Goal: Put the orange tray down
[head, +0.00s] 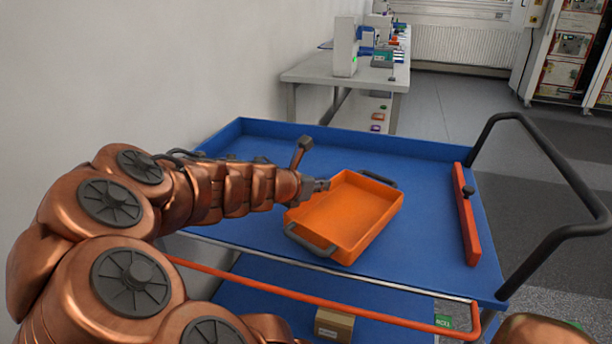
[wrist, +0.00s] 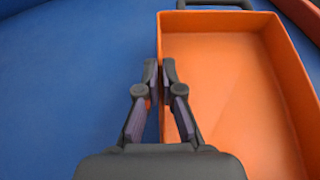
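The orange tray (head: 345,217) is an open, empty, shallow box with dark handles at two ends. It is over the blue top of the cart (head: 420,200), near its front edge, and looks level. I cannot tell whether its base touches the surface or is slightly above it. My gripper (head: 322,185) is at the tray's left wall. In the wrist view, my gripper (wrist: 160,72) has one finger outside and one inside the wall of the tray (wrist: 230,90), closed on it. The tray's underside is hidden.
A red bar with a dark knob (head: 467,214) lies at the cart's right side, near the black push handle (head: 545,150). Blue surface is free behind the tray and between tray and bar. A cardboard box (head: 334,324) sits on the lower shelf. A bench (head: 345,72) stands behind.

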